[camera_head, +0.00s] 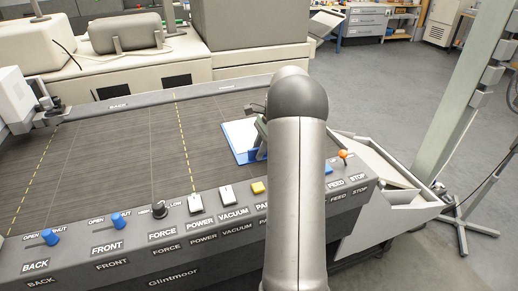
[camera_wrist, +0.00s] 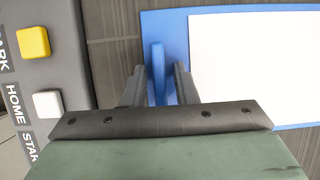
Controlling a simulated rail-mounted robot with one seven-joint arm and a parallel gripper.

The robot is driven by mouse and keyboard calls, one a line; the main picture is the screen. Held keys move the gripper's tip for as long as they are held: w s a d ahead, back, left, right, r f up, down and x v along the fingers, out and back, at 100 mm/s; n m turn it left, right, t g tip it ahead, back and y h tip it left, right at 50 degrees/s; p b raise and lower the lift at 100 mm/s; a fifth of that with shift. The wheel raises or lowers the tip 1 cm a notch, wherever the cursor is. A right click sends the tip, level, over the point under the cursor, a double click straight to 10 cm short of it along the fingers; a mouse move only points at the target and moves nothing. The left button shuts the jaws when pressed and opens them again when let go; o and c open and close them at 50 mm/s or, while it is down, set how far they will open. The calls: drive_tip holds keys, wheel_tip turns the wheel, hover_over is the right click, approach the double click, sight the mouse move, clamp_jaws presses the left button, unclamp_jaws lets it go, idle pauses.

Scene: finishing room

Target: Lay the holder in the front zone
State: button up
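The holder is a blue board (camera_head: 241,154) with a white sheet (camera_head: 238,133) on it, lying on the dark cutting bed just left of my arm. In the wrist view the blue board (camera_wrist: 179,22) and white sheet (camera_wrist: 255,60) fill the upper right. A blue upright grip (camera_wrist: 158,72) on the holder stands between the fingers of my gripper (camera_wrist: 159,78). The fingers look apart, with gaps on both sides of the grip. In the head view my arm hides most of the gripper and part of the holder. The front zone's bounds are not clearly marked in view.
The bed (camera_head: 100,150) is bare left of the holder, with yellow dashed lines across it. A control panel (camera_head: 165,240) with blue knobs and buttons runs along the near edge. A white carriage (camera_head: 25,95) stands at the left. An orange-topped stick (camera_head: 343,154) rises at the right.

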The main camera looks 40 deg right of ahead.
drive_tip(key=v, duration=1.2)
drive_tip(key=a+r+n, duration=0.2)
drive_tip(key=a+n, duration=0.3)
drive_tip(key=a, duration=0.8)
drive_tip(key=s+a+f+n+g+h, duration=0.1)
drive_tip(key=s+a+n, duration=0.2)
drive_tip(key=a, duration=0.3)
drive_tip(key=s+a+f+n+h, duration=0.1)
drive_tip(key=s+a+n, duration=0.25)
drive_tip(key=a, duration=0.25)
drive_tip(key=s+a+f+n+h, duration=0.1)
drive_tip(key=s+a+f+n, duration=0.3)
drive_tip(key=s, duration=0.4)
drive_tip(key=s+a+f+n+h, duration=0.1)
drive_tip(key=s+a+f+n, duration=0.2)
drive_tip(key=s+a+n, duration=0.3)
drive_tip(key=s+a, duration=0.1)
drive_tip(key=s, duration=0.2)
drive_tip(key=shift+s+a+f+n, duration=0.3)
drive_tip(key=shift+s+f+n, duration=0.05)
